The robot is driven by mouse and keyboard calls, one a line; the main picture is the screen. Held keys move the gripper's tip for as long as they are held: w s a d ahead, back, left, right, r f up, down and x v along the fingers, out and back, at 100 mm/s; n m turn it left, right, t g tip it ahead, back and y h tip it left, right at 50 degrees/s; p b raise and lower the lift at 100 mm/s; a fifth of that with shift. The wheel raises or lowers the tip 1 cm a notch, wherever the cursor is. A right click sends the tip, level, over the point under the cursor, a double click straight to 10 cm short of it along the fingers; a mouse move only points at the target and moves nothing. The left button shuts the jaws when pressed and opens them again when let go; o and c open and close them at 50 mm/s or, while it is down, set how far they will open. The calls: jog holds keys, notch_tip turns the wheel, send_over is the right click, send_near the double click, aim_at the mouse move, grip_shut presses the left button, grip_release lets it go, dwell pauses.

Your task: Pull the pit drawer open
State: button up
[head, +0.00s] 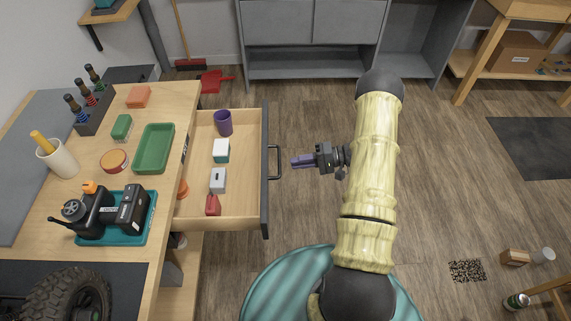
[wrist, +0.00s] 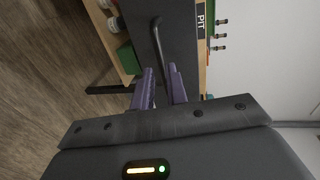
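The pit drawer (head: 236,222) stands well pulled out of the bench in the head view, with its inside showing. Its dark front (head: 265,170) carries a dark bar handle (head: 278,162). The handle (wrist: 157,42) also shows ahead of the fingers in the wrist view, beside a "PIT" label (wrist: 201,19).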

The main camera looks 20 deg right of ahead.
jog(key=v, duration=1)
jog(key=shift+d, duration=0.3)
jog(key=shift+s, duration=0.1)
jog(key=w+a+r+n+t+h, duration=0.1)
jog(key=w+a+r+t+h, duration=0.15)
jog(key=w+r+h, duration=0.4)
jog(key=w+a+r+n+t+h, duration=0.1)
jog(key=w+a+r+t+h, duration=0.1)
jog(key=w+r+t+h, duration=0.4)
jog(key=s+a+r+g+h, duration=0.1)
jog(key=s+a+r+g, duration=0.2)
jog(key=s, duration=0.5)
jog(key=s+a+n+g+h, duration=0.1)
jog(key=s+a+g, duration=0.3)
jog(key=s, duration=0.5)
jog(key=s+a+r+g+h, duration=0.1)
jog(key=s+a+r+g, duration=0.15)
jog(key=s+a, duration=0.45)
jog(key=w+d+p+v, duration=0.1)
jog(key=p+v, duration=0.7)
jog(key=p, duration=0.1)
jog(key=w+d+r+p+v, duration=0.1)
jog(key=w+p+v, duration=0.1)
jog(key=p+v, duration=0.7)
jog(key=shift+r+p, duration=0.25)
jog(key=shift+p, duration=0.05)
